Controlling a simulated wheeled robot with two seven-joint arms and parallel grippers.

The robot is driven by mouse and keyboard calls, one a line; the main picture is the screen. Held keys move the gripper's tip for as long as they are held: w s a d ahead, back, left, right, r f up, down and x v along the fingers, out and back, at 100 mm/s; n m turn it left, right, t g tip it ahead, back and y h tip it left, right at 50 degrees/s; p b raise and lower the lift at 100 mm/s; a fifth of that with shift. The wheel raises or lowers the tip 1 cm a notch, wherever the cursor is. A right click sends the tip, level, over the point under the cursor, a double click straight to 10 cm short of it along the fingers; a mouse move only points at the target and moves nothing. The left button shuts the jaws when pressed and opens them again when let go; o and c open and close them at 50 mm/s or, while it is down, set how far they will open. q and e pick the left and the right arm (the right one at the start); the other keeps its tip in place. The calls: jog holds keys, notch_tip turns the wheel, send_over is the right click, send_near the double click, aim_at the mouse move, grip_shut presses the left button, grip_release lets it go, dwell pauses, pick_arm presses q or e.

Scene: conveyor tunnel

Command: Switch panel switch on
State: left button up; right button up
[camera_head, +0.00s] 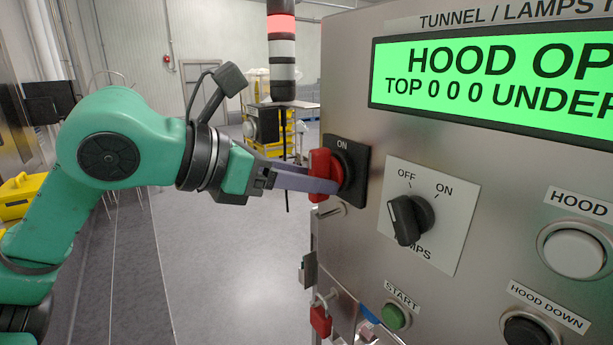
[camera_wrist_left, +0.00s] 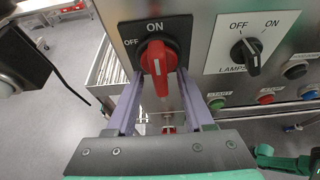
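The red panel switch (camera_head: 320,174) sits on a black plate (camera_head: 361,176) at the left edge of the steel control panel. The red switch also shows in the left wrist view (camera_wrist_left: 158,66). Its handle stands upright, in line with the ON label; OFF is printed to its left. My left gripper (camera_head: 322,186) reaches it from the left. In the left wrist view my left gripper's (camera_wrist_left: 159,76) two purple fingers stand on either side of the handle, with gaps visible. The fingers are open; whether either tip touches is unclear. My right gripper is not in view.
A black LAMPS knob (camera_head: 410,218) is right of the switch, with START (camera_head: 394,317), HOOD (camera_head: 574,250) and HOOD DOWN (camera_head: 527,329) buttons near it. A green display (camera_head: 490,85) is lit above. A red padlock (camera_head: 320,319) hangs below. Open floor lies to the left.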

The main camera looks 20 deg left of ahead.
pick_arm(q)
jog(key=b+v, duration=0.2)
jog(key=v, duration=1.2)
jog(key=shift+a+b, duration=0.25)
jog(key=shift+b, duration=0.15)
jog(key=shift+s, duration=0.2)
